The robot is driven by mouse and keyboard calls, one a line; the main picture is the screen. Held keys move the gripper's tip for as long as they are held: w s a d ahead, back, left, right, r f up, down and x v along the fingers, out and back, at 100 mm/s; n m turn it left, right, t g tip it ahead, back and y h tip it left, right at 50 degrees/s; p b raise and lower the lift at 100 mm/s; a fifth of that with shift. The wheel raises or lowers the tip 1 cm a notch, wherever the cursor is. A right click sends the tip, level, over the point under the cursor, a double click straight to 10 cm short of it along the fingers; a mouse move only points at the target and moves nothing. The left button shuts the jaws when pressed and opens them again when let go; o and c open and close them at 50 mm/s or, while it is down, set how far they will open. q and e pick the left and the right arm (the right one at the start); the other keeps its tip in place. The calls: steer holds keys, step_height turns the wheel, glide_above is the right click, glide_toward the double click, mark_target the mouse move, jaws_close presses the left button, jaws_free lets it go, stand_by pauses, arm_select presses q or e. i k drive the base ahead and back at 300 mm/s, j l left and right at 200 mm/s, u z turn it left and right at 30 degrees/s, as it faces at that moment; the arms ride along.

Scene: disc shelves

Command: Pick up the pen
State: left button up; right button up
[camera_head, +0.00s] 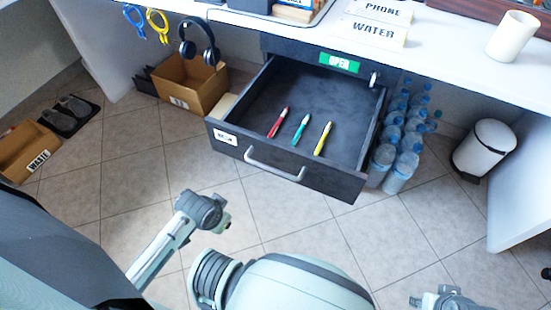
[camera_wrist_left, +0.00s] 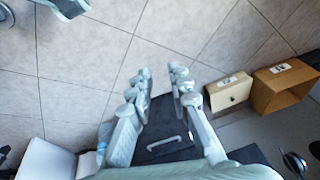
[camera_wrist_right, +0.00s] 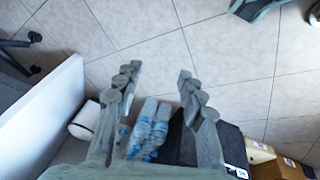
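Three pens lie apart on the floor of the open dark drawer (camera_head: 314,93): a red pen (camera_head: 277,122) at left, a teal pen (camera_head: 301,129) in the middle and a yellow pen (camera_head: 323,138) at right. My left gripper (camera_wrist_left: 162,76) has its fingers spread with nothing between them; the drawer front with its handle (camera_wrist_left: 163,143) shows beyond. My right gripper (camera_wrist_right: 158,74) is also spread and empty. Both grippers are outside the drawer, apart from the pens. No pen can be made out in either wrist view.
A green OPEN label (camera_head: 339,62) is at the drawer's back edge. Several water bottles (camera_head: 400,150) stand right of the drawer, near a white bin (camera_head: 484,150). A cardboard box (camera_head: 190,88) stands left, under hanging headphones (camera_head: 199,40). The tiled floor in front is clear.

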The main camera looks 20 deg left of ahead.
mark_target(274, 129)
steer(key=i+j, duration=0.1)
steer(key=j, duration=0.2)
steer(key=i+j, duration=0.15)
steer(key=j, duration=0.2)
steer(key=i+j, duration=0.1)
steer(key=j, duration=0.2)
steer(key=i+j, duration=0.1)
steer(key=j, duration=0.2)
steer(key=z, duration=0.05)
